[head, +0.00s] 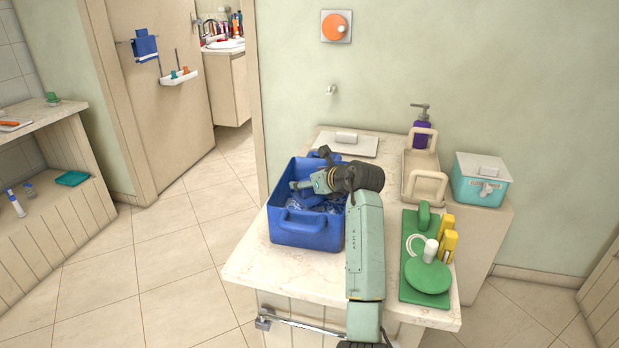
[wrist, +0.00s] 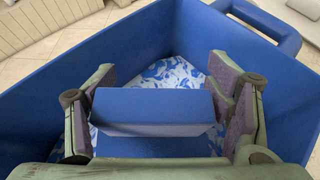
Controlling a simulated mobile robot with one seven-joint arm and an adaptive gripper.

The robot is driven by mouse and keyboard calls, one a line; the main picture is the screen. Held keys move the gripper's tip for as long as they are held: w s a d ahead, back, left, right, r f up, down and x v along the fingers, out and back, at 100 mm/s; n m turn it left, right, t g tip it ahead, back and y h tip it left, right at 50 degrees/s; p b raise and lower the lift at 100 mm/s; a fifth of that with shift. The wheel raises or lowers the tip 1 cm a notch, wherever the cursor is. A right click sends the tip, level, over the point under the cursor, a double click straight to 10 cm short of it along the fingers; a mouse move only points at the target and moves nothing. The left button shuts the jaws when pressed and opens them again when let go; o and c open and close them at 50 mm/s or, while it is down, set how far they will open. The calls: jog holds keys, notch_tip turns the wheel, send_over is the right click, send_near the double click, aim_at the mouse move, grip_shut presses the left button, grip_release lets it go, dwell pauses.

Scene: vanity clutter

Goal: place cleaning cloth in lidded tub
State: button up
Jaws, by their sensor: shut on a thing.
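My gripper (wrist: 165,105) is down inside an open blue bin (wrist: 125,42), shut on a blue block-shaped thing (wrist: 152,106), which may be the folded cleaning cloth. The bin also shows in the head view (head: 308,238), at the counter's left side. Blue-and-white patterned material (wrist: 172,73) covers its floor; I cannot tell whether this is a cloth or a lining. A teal tub (head: 478,190) with a white lid (head: 480,164) on it and a front clasp stands at the back right. My fingertips are hidden in the head view.
A flat white panel with a handle (head: 335,149) lies behind the bin. A beige caddy (head: 413,193), a purple pump bottle (head: 422,134) and a green tray (head: 411,291) with several items occupy the right side. The counter's front left corner is clear.

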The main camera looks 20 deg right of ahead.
jog(key=shift+f, duration=0.65)
jog(key=o, duration=1.2)
jog(key=shift+r, duration=0.1)
